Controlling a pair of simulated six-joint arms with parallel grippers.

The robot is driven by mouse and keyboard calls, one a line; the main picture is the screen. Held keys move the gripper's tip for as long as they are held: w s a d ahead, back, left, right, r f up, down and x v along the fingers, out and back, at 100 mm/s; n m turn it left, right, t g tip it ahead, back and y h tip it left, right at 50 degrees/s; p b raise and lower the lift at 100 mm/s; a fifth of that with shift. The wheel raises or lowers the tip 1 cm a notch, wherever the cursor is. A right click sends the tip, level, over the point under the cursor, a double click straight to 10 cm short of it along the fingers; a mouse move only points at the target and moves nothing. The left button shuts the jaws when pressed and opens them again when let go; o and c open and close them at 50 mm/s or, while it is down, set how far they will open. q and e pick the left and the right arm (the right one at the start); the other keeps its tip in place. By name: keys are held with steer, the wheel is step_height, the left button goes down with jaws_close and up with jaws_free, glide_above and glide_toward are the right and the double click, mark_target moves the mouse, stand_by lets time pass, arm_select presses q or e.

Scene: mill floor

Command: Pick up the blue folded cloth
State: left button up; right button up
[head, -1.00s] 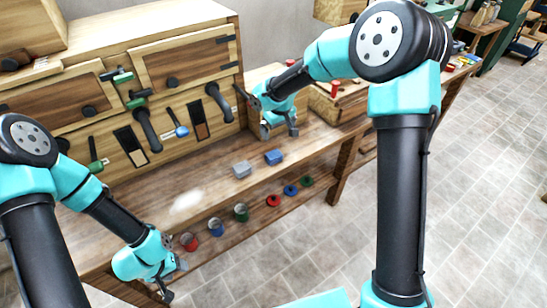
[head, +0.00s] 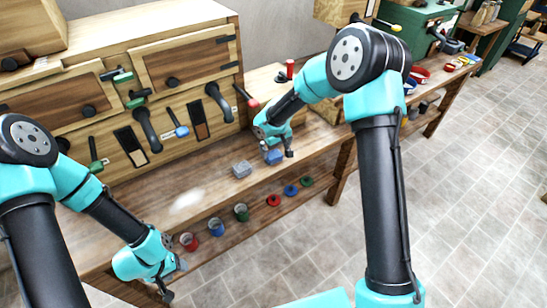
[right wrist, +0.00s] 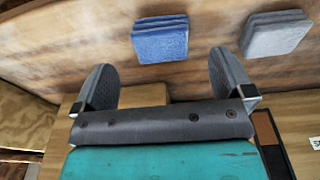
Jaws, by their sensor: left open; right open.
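The blue folded cloth (head: 274,156) lies on the wooden bench top, with the right gripper (head: 277,151) just above and partly in front of it. In the right wrist view the blue folded cloth (right wrist: 160,40) sits ahead of the open fingers (right wrist: 162,82), roughly centred between them, with nothing held. A grey folded cloth (head: 242,169) lies to its left on the bench; it also shows in the right wrist view (right wrist: 275,34). My left gripper (head: 172,279) is open and empty near the bench's front left edge, away from both cloths.
A wooden cabinet (head: 188,70) with hung tools stands behind the bench top (head: 140,190). Red, blue and green cups (head: 216,227) and several coloured rings (head: 291,190) are on the lower shelf. Bare bench lies left of the grey cloth.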

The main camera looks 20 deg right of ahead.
mark_target(273, 154)
steer(key=shift+w+a+f, duration=0.15)
steer(key=shift+w+f, duration=0.05)
steer(key=shift+f, duration=1.1)
steer(key=shift+w+a+f, duration=0.1)
steer(key=shift+w+f, duration=0.1)
steer(key=shift+f, duration=1.05)
steer(key=c, duration=1.1)
steer(key=shift+r, duration=0.5)
step_height(273, 154, up, 3)
steer(key=shift+f, duration=0.1)
steer(key=s+a, duration=0.1)
steer(key=s, duration=0.4)
steer(key=s+a, duration=0.2)
steer(key=s, duration=0.3)
steer(key=s+a+r, duration=0.1)
steer(key=s, duration=0.4)
steer(key=shift+s+a+r, duration=0.1)
steer(key=shift+s+a, duration=0.15)
